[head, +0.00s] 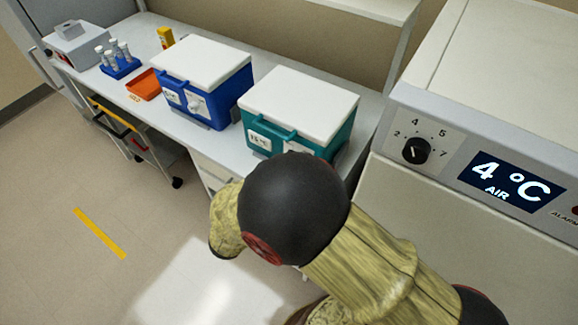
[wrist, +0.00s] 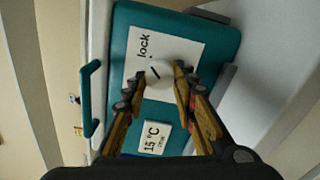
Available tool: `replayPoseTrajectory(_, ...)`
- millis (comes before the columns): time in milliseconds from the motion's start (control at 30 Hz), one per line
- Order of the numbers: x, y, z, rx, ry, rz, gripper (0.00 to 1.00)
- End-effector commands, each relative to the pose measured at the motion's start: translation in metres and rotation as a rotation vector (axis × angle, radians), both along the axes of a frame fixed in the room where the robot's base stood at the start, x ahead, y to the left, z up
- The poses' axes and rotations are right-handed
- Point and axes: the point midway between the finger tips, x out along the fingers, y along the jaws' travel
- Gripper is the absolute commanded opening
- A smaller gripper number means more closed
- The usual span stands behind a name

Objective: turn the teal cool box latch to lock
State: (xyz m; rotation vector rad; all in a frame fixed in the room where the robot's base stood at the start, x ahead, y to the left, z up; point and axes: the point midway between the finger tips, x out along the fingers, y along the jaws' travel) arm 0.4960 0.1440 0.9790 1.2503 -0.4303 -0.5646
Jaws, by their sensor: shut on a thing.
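The teal cool box (head: 334,142) with a white lid (head: 300,103) stands on the bench in the head view, and my arm hides part of its front. The wrist view shows the teal front (wrist: 205,30) turned sideways, with a white "lock" label plate (wrist: 190,40) and a "15 °C" label (wrist: 152,138). The round white latch knob (wrist: 158,74) with a dark mark sits on the label plate. My gripper (wrist: 162,84) is shut on the latch knob, one finger on each side. In the head view my gripper is hidden behind my arm.
A blue cool box (head: 226,98) stands left of the teal one. Farther left are an orange tray (head: 144,84) and a blue tube rack (head: 120,68). A large unit with a "4 °C" display (head: 510,180) stands close on the right. The teal handle (wrist: 90,98) sticks out near the knob.

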Motion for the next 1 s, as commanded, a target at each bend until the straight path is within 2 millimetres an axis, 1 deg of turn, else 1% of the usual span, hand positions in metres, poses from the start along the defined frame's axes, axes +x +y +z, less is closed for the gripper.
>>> replayPoseTrajectory(533,-0.0005,-0.0004,-0.0012,0.019,-0.012,-0.001,0.02)
replayPoseTrajectory(567,-0.0005,-0.0004,-0.0011,0.019,-0.012,-0.001,0.28)
replayPoseTrajectory(867,-0.0002,-0.0003,-0.0004,0.018,-0.013,0.000,0.46)
replayPoseTrajectory(1000,-0.0002,-0.0002,-0.0002,0.018,-0.013,0.000,0.46)
